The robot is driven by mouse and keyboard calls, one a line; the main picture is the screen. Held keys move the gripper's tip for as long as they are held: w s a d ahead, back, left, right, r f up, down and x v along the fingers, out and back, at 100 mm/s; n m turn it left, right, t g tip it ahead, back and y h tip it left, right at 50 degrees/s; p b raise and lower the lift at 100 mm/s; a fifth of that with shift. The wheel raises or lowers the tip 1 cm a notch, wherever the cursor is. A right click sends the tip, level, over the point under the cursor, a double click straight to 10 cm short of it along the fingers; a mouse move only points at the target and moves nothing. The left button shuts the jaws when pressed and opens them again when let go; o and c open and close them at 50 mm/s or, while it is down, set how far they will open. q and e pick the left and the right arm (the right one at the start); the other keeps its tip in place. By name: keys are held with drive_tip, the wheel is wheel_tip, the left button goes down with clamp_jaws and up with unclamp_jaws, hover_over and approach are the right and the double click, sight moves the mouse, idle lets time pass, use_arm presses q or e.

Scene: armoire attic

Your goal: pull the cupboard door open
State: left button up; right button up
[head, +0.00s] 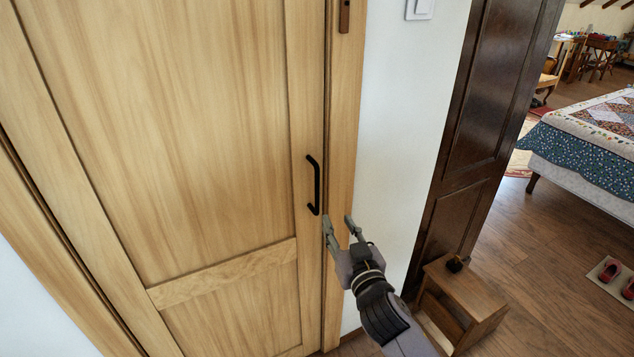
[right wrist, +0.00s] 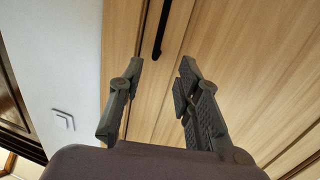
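The light wood cupboard door (head: 200,150) is shut in its frame and fills the left half of the head view. Its black bar handle (head: 315,185) stands upright near the door's right edge. My right gripper (head: 338,222) is open and empty, just below and to the right of the handle, apart from it. In the right wrist view the handle (right wrist: 161,32) shows beyond the gap between the open fingers (right wrist: 158,80). My left gripper is not in view.
A white wall with a light switch (head: 420,8) is right of the door frame. A dark wood panel (head: 490,90) and a small wooden step stool (head: 465,290) stand further right. A quilted bed (head: 590,140) and open wooden floor (head: 540,270) lie beyond.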

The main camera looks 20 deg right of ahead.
sight(318, 182)
drive_tip(key=w+p, duration=0.1)
drive_tip(key=w, duration=0.4)
drive_tip(key=w+d+p, duration=0.1)
drive_tip(key=w, duration=0.5)
drive_tip(key=w+d, duration=0.1)
drive_tip(key=w, duration=0.5)
drive_tip(key=shift+w+r+p, duration=0.15)
drive_tip(key=shift+r+p, duration=0.2)
drive_tip(key=shift+p, duration=0.05)
clamp_jaws()
